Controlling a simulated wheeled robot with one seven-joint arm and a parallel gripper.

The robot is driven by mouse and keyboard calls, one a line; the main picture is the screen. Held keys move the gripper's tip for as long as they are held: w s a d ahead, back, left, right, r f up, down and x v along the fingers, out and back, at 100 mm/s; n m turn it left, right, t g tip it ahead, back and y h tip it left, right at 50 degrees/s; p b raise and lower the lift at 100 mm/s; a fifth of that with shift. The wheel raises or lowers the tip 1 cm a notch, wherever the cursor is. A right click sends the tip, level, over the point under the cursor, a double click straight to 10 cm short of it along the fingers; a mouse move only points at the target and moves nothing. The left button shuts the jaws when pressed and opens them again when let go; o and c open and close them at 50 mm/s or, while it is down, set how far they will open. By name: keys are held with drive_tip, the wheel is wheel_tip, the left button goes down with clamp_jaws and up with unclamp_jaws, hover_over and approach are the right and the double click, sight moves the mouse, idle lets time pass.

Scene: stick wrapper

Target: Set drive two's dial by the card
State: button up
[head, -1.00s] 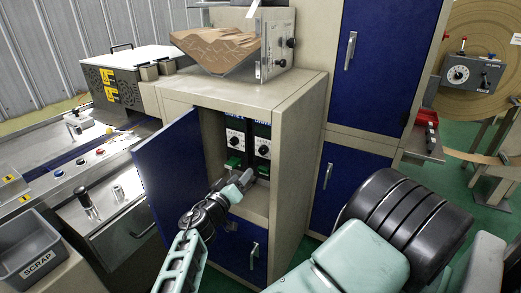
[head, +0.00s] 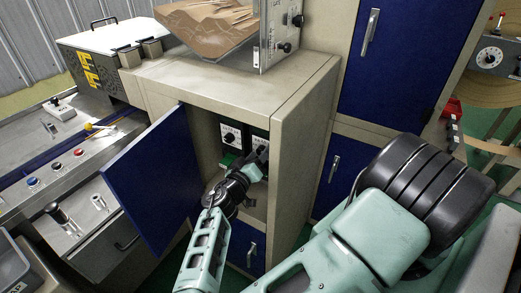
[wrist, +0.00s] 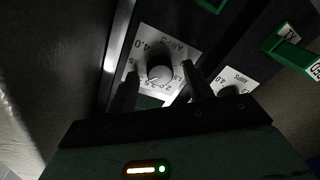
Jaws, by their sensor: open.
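Two drive units stand side by side inside the open cabinet, each with a white dial plate. The left dial (head: 230,136) is in clear view; the right one is largely hidden behind my gripper (head: 259,160) in the head view. A second dial (wrist: 235,91) is partly hidden beyond the right finger. No card can be made out.
The blue cabinet door (head: 155,180) stands open on the left, and the beige side wall (head: 300,150) is close on the right. Green handles (wrist: 292,47) stick out near the dials. A clear hopper of brown material (head: 212,30) stands on top.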

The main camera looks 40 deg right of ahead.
drive_tip(key=c, duration=1)
drive_tip(key=shift+o, duration=0.2)
drive_tip(key=shift+n, duration=0.4)
drive_tip(key=n+b, duration=0.1)
drive_tip(key=n, duration=0.1)
drive_tip(key=shift+n, duration=0.4)
drive_tip(key=n, duration=0.3)
drive_tip(key=shift+n+g, duration=0.3)
drive_tip(key=n, duration=0.3)
drive_tip(key=shift+w+r, duration=0.1)
drive_tip(key=n+p, duration=0.1)
drive_tip(key=n, duration=0.3)
drive_tip(key=shift+a+n+g, duration=0.1)
drive_tip(key=shift+n+g, duration=0.2)
drive_tip(key=shift+n, duration=0.1)
